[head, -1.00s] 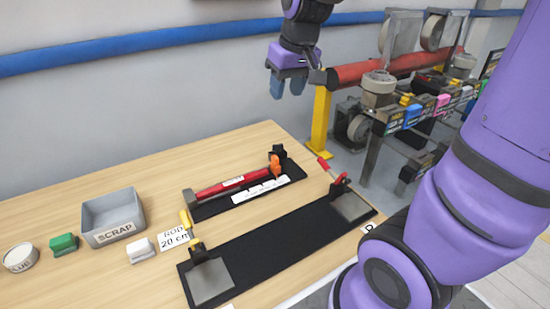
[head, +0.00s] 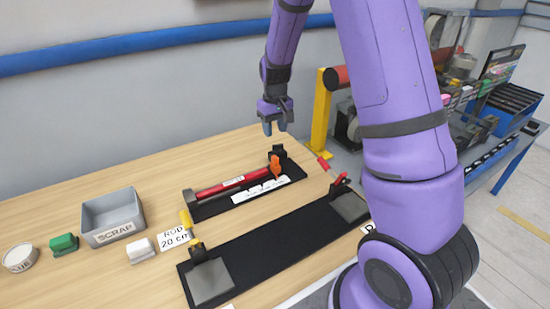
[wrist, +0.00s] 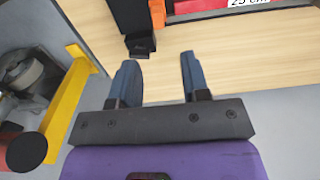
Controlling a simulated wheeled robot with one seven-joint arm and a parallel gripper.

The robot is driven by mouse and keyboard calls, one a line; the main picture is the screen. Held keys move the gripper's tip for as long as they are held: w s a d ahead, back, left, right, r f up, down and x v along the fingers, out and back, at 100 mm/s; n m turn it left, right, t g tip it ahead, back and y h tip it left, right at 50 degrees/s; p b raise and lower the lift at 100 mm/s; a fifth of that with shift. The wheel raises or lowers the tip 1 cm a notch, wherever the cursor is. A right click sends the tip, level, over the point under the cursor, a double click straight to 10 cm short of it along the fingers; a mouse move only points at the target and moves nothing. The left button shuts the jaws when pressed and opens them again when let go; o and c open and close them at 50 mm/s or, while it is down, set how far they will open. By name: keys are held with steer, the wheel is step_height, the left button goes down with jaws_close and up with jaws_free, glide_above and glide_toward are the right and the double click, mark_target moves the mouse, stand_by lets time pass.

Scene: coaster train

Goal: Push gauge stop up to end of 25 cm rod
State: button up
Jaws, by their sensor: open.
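The red rod (head: 215,188) lies along a black gauge base (head: 292,178). A dark grey block stands at its left end. At its right end are an orange piece (head: 275,167) and a black block (head: 278,152); which part is the sliding stop, and whether it touches the rod, I cannot tell. My gripper (head: 275,128) is open, empty and pointing down, above and just behind that right end. In the wrist view, the open fingers (wrist: 158,80) are near the black block (wrist: 140,43); the orange piece (wrist: 157,12) and a "25 cm" label (wrist: 245,3) show beyond.
A longer black fixture (head: 270,238) with red- and yellow-handled clamps lies in front. A grey scrap bin (head: 112,215), green block (head: 64,243), white block (head: 141,250) and round tub (head: 20,257) stand left. A yellow post (head: 320,115) rises behind the table's right end.

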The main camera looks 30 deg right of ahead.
mark_target(275, 157)
steer(key=f, duration=1.2)
steer(key=shift+w+d, duration=0.15)
steer(key=shift+w, duration=0.05)
steer(key=shift+c, duration=0.4)
jaws_close()
